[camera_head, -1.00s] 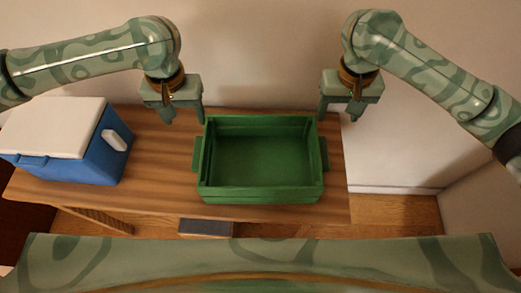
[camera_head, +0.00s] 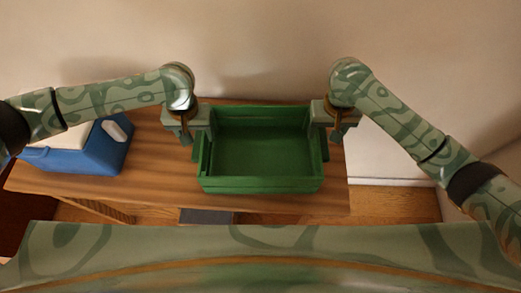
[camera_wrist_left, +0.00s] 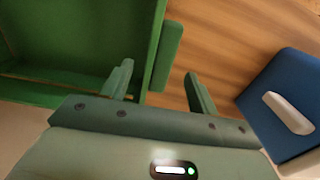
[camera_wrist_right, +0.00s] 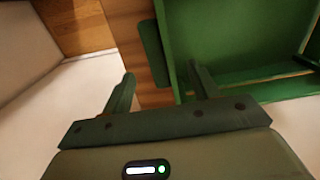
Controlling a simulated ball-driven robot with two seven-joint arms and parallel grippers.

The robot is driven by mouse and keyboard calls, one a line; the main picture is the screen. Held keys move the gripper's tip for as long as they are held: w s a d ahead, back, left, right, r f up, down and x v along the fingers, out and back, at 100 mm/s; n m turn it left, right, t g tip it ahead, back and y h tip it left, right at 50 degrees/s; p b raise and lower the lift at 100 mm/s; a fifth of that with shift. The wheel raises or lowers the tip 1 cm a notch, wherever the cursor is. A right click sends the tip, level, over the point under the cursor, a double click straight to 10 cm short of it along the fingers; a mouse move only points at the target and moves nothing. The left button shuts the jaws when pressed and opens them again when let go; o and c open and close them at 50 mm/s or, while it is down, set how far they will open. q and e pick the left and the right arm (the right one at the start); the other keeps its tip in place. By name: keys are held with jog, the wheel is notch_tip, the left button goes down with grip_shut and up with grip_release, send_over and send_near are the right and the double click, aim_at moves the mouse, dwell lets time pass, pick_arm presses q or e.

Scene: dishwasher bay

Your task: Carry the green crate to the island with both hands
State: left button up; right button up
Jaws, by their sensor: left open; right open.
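The green crate (camera_head: 262,186) is open-topped and looks empty. It stands on a wooden table (camera_head: 120,187), with a handle block on each short side. My left gripper (camera_head: 193,135) is at the crate's far left corner, open, its fingers pointing down. In the left wrist view its fingers (camera_wrist_left: 160,85) straddle the line of the crate's left wall, with the left handle (camera_wrist_left: 167,55) just ahead. My right gripper (camera_head: 328,132) is at the far right corner, open. In the right wrist view its fingers (camera_wrist_right: 160,85) straddle the right wall line, with the right handle (camera_wrist_right: 152,52) ahead.
A blue cooler (camera_head: 85,155) with a white lid stands on the table's left part, partly under my left arm. A wall is close behind the table. Bare wood lies between cooler and crate. Floor (camera_head: 395,202) shows to the right.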

aim_at(199, 142)
pick_arm(q)
jog(key=shift+f, duration=2.1)
pick_arm(e)
jog(key=shift+f, duration=2.1)
pick_arm(q)
jog(key=c, duration=1.2)
pick_arm(e)
jog(key=c, duration=1.2)
